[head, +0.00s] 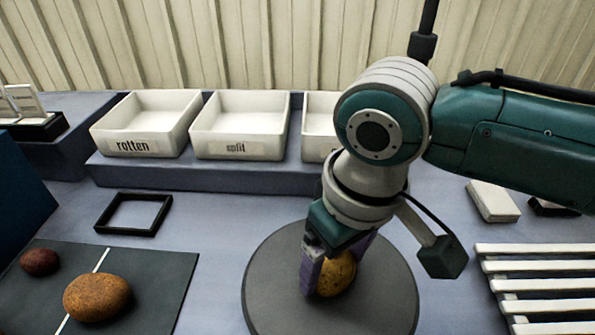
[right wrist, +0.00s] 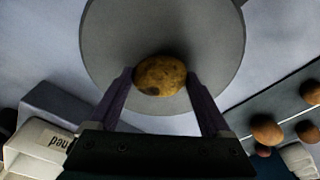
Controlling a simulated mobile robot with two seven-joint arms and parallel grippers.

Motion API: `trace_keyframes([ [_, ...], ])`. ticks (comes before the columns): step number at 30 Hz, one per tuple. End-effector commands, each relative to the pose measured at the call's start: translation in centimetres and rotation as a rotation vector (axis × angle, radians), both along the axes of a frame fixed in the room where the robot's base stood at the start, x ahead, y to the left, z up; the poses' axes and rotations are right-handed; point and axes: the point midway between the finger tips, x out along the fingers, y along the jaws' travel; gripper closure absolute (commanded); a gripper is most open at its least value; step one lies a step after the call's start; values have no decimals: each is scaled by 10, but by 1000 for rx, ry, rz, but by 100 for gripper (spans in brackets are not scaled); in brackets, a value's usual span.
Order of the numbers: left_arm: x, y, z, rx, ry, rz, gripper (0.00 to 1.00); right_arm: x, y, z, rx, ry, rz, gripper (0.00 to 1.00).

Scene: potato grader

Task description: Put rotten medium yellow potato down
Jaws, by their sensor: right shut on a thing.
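The yellow potato (head: 336,274) with a dark spot is between the fingers of my right gripper (head: 334,270), over the round dark grey disc (head: 275,285). In the right wrist view the potato (right wrist: 160,75) sits between the two fingers (right wrist: 163,95), with the disc (right wrist: 115,30) behind it. The right gripper is shut on it. I cannot tell whether the potato touches the disc. The white bin labelled "rotten" (head: 132,148) stands at the back left on a raised ledge. My left gripper is not in view.
A bin labelled "split" (head: 240,148) and a partly hidden third bin (head: 320,140) stand right of the rotten bin. A dark mat (head: 150,285) holds a brown potato (head: 97,297) and a small reddish one (head: 40,262). A black frame (head: 133,214) lies behind. A white slatted rack (head: 540,283) is at right.

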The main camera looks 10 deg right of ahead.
Motion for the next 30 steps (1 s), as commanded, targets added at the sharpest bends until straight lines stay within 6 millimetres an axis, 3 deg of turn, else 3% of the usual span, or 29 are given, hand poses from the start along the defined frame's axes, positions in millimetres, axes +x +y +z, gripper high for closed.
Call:
trace_keyframes([
  [5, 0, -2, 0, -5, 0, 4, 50, 0, 0, 0, 0, 0, 0, 0],
  [14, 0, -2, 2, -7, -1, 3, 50, 0, 0, 5, 1, -2, 0, 0],
  [30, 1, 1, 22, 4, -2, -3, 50, -10, -4, 108, 2, -3, -1, 0],
])
